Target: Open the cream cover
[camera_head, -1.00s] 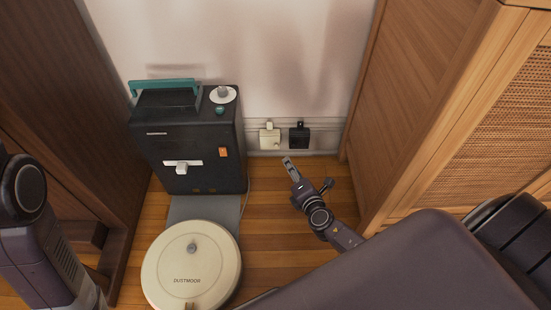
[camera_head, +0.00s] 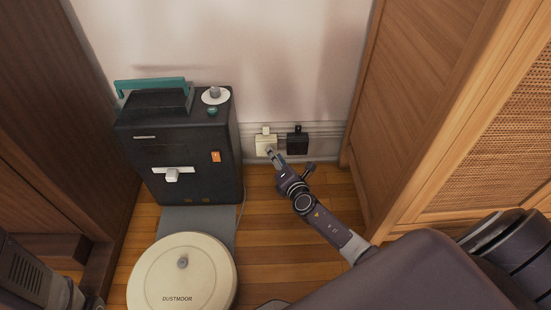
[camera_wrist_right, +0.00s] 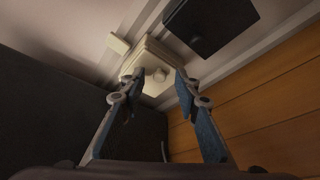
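The cream cover (camera_head: 265,143) is a small square cover low on the back wall. I cannot tell whether a fingertip touches the cover. My left gripper is out of view; only part of my left arm shows at the lower left.
A black cover (camera_head: 297,142) is right beside the cream one. A dark dock box (camera_head: 190,155) with a teal handle stands to the left, with a round cream robot vacuum (camera_head: 185,275) before it. A wooden cabinet (camera_head: 410,110) bounds the right. Some wooden floor is bare.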

